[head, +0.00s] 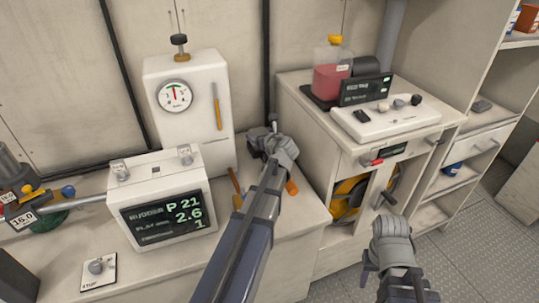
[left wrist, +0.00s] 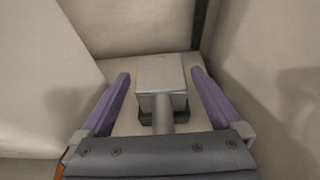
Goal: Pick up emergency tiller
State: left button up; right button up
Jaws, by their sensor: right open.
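A grey metal block on a round shaft (left wrist: 162,82), which looks like the head of the emergency tiller, stands in the left wrist view near the back of the bench. My left gripper (left wrist: 160,100) is open, with one purple finger on each side of the block and a gap on both sides. In the head view my left gripper (head: 272,142) is at the back of the bench, and its wrist hides most of the tiller. My right gripper (head: 388,245) is open and empty in front of the right cabinet, its fingertips mostly hidden.
A white gauge unit (head: 187,105) and a display box (head: 160,205) stand left of my left arm. A cabinet (head: 320,150) with a control panel (head: 390,115) and a red-liquid bottle (head: 332,75) stands to the right. An orange-tipped item (head: 292,187) lies by my arm.

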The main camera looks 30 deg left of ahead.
pick_arm(q)
grip_shut()
dwell(0.6)
